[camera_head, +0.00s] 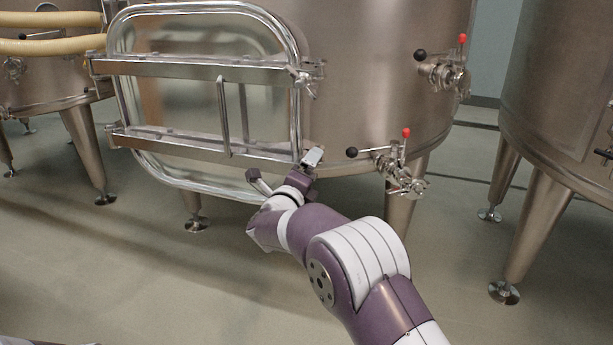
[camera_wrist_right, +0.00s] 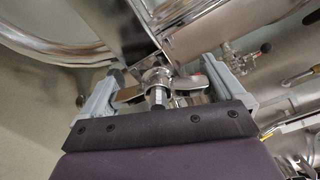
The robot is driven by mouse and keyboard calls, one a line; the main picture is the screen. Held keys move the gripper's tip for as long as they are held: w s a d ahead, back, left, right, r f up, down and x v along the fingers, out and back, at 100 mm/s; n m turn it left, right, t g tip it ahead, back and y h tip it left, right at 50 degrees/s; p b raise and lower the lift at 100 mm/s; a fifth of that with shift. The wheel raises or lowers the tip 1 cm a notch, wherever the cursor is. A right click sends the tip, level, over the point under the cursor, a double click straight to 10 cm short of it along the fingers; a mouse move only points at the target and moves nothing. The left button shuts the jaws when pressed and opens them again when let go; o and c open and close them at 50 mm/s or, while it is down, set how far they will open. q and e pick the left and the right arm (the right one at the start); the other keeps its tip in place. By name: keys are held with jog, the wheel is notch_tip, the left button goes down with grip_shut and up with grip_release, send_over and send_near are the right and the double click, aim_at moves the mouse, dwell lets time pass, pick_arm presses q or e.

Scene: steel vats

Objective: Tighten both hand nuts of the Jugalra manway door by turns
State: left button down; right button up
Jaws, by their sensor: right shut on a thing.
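The manway door (camera_head: 185,101) is a rectangular steel door with a rounded rim on the front of the middle vat. It lies closed against the vat, with two horizontal bars across it. The upper hand nut (camera_head: 306,82) is at the right end of the upper bar, with nothing touching it. The lower hand nut (camera_wrist_right: 157,87) is a winged steel nut on a threaded stud at the right end of the lower bar. My right gripper (camera_head: 284,166) is shut on it, with a finger at each side in the right wrist view (camera_wrist_right: 162,82). The gripper mostly hides this nut in the head view. My left gripper is out of view.
Two valves with black knobs and red-tipped handles, an upper one (camera_head: 443,70) and a lower one (camera_head: 395,165), stick out right of the door. A vertical handle (camera_head: 223,117) joins the bars. Other vats stand left and right (camera_head: 563,90). The floor in front is clear.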

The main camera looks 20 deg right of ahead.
jog(key=shift+f, duration=0.35)
jog(key=o, duration=0.7)
jog(key=shift+c, duration=0.2)
jog(key=shift+s+a+r, duration=0.1)
jog(key=shift+s+a, duration=0.05)
jog(key=shift+s, duration=0.1)
jog(key=p+v, duration=0.3)
jog(key=v, duration=0.9)
jog(key=shift+r, duration=0.1)
